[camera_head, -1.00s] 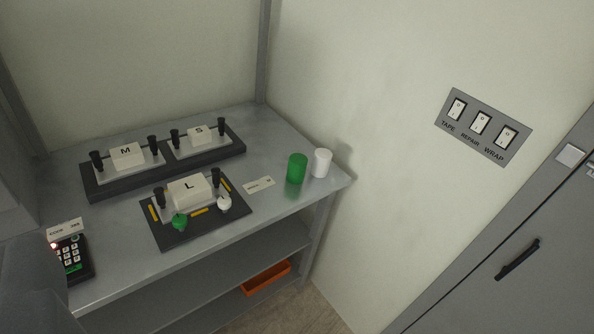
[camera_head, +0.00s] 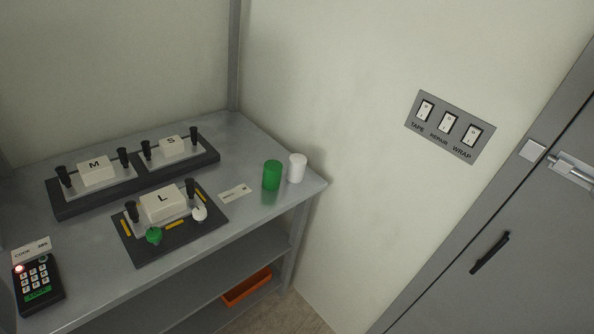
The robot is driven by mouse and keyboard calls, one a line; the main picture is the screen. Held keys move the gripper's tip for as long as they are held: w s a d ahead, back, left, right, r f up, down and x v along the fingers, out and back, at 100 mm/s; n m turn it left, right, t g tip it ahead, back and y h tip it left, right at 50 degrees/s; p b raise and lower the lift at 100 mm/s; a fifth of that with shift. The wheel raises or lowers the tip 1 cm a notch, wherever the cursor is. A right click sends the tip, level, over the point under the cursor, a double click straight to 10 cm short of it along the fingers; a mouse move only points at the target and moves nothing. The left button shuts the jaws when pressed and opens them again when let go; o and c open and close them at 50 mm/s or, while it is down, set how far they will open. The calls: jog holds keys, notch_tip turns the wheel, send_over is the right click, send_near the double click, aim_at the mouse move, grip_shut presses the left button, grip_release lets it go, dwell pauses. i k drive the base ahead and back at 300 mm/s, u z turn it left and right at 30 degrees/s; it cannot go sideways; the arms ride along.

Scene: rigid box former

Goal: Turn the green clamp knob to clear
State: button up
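The green clamp knob (camera_head: 154,236) sits at the front left of a dark fixture plate (camera_head: 152,256) on the grey bench. A white knob (camera_head: 199,213) sits on the same plate to its right. Between and behind them is a pale block marked L (camera_head: 162,202), flanked by two black posts. Which way the green knob is turned is too small to tell. My gripper is not in view.
A black keypad (camera_head: 40,287) with a red light lies at the bench's left front. Behind are M and S blocks on a dark tray (camera_head: 75,209). Green (camera_head: 272,176) and white (camera_head: 297,168) cylinders stand right. A switch panel (camera_head: 449,127) and grey door (camera_head: 520,240) are further right.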

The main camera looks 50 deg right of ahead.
aim_at(153, 235)
jog(key=u, duration=0.2)
jog(key=k, duration=0.4)
jog(key=z, duration=0.85)
jog(key=i, duration=1.45)
jog(key=u, duration=0.65)
